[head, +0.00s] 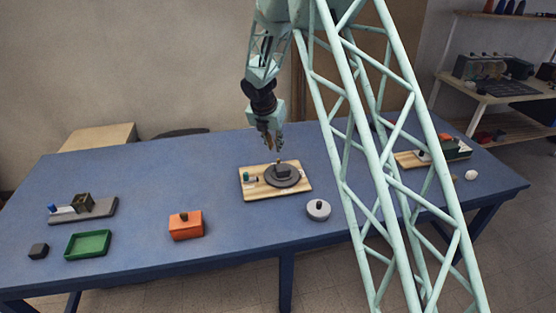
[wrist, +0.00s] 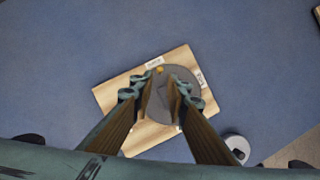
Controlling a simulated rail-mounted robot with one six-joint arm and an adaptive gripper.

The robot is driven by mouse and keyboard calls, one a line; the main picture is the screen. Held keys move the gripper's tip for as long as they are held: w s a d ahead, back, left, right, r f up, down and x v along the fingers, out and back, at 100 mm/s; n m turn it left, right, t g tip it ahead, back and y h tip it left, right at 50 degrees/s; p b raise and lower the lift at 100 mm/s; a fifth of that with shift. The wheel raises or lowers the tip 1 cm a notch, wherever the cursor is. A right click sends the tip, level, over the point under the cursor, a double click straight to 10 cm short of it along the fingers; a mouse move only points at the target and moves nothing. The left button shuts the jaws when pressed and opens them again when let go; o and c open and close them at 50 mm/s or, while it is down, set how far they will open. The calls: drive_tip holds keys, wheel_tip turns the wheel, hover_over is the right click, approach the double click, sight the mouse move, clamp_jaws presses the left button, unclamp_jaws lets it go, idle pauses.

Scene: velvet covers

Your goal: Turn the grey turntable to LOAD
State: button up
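The grey turntable (head: 290,183) is a round disc on a light wooden board (head: 263,193) near the middle of the blue table. A dark block stands on the disc (head: 283,170). In the wrist view the turntable (wrist: 187,76) is partly hidden by my fingers. A small orange mark (wrist: 160,69) shows at its edge, near one white label (wrist: 153,62). Another white label (wrist: 198,77) is at the right; the lettering is too small to read surely. My gripper (head: 273,148) hangs above the turntable, apart from it. Its fingers (wrist: 162,82) are spread and empty, either side of the block in that view.
A blue-and-green piece (head: 250,179) sits on the board's left. A grey round lidded thing (head: 318,209) stands right of it. An orange box (head: 186,225), a green tray (head: 88,244) and a grey base (head: 95,209) are leftward. Another wooden board (head: 408,160) is at right.

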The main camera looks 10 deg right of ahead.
sight(278, 160)
drive_tip(key=b+x, duration=0.2)
drive_tip(key=x, duration=0.8)
drive_tip(key=shift+w+d+f, duration=0.1)
drive_tip(key=shift+w+f, duration=0.05)
drive_tip(key=shift+f, duration=0.15)
clamp_jaws()
